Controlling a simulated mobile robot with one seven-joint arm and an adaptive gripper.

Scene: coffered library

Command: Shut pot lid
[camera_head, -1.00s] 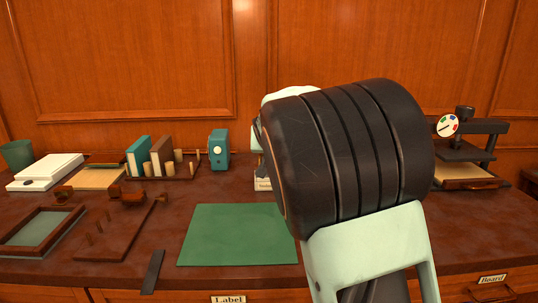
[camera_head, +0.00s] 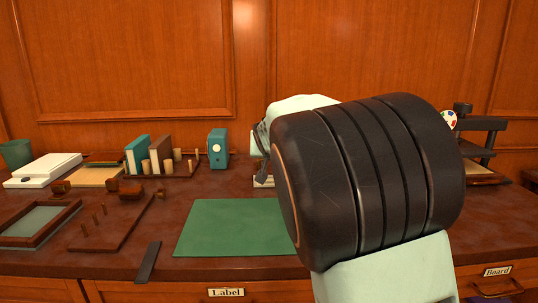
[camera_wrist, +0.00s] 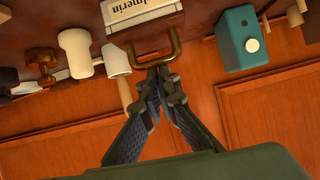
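A small pot with a white front label (camera_wrist: 137,8) is at the top of the wrist view, cut off by the edge. A brass loop (camera_wrist: 178,45) sticks out from it. In the head view only a pale bit of the pot (camera_head: 259,183) shows behind my arm; whether its lid is open is hidden. My gripper (camera_wrist: 160,72) has its fingertips together right at the loop's outer end. I cannot tell whether the loop is pinched between them. In the head view a dark part of my gripper (camera_head: 262,175) shows just in front of the pot.
A teal box (camera_head: 218,148) stands left of the pot, with a rack of books (camera_head: 160,155) beyond it. A green mat (camera_head: 235,228) lies clear in front. Wooden trays (camera_head: 40,222) are at left; a dark press (camera_head: 485,140) is at right, partly hidden by my arm.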

